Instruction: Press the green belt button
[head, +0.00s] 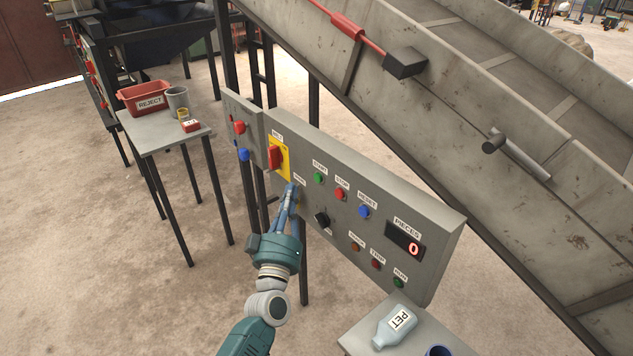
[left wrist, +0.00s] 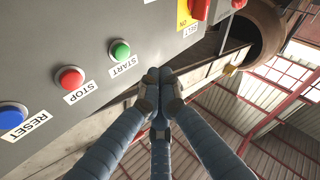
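The green button (head: 318,177), labelled START, is on the grey control panel (head: 445,225), left of the red STOP button (head: 340,194). It also shows in the left wrist view (left wrist: 120,50), standing out from the panel. My left gripper (head: 291,188) is in front of the panel, left of and slightly below the green button in the head view. In the left wrist view its fingertips (left wrist: 160,88) are together, with nothing seen between them, and apart from the button. A small label and possibly a control beside the fingertips are partly hidden. My right gripper is not in view.
A red switch on a yellow plate (head: 285,157) is close to the left gripper. A blue RESET button (head: 364,212) and black knob (head: 322,219) are on the panel. A PET bottle (head: 394,326) lies on the lower right table. The conveyor (head: 440,110) rises behind.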

